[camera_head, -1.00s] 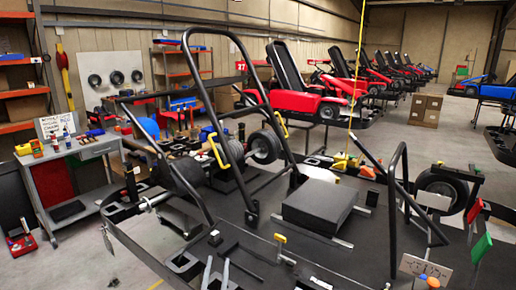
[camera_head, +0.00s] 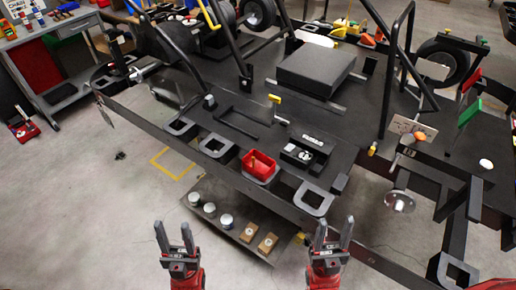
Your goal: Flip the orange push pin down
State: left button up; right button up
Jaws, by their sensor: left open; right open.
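I cannot tell for certain which part is the orange push pin. A small yellow-orange T-shaped handle (camera_head: 274,99) stands upright on the dark kart stand (camera_head: 225,105). A red box (camera_head: 259,168) at the stand's front edge has a small orange-yellow piece in it. An orange part (camera_head: 368,40) lies at the back by the yellow parts. My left gripper (camera_head: 173,236) is open and empty, low in the view, in front of the stand. My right gripper (camera_head: 333,232) is open and empty, to its right, also short of the stand's front edge.
A lower shelf (camera_head: 206,191) under the front edge holds several white cups and two brown boxes. A black block (camera_head: 315,70) and bent black tubes rise from the stand. A hub (camera_head: 399,201) sticks out at right.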

aim_at(418, 137)
jog(key=z, duration=1.45)
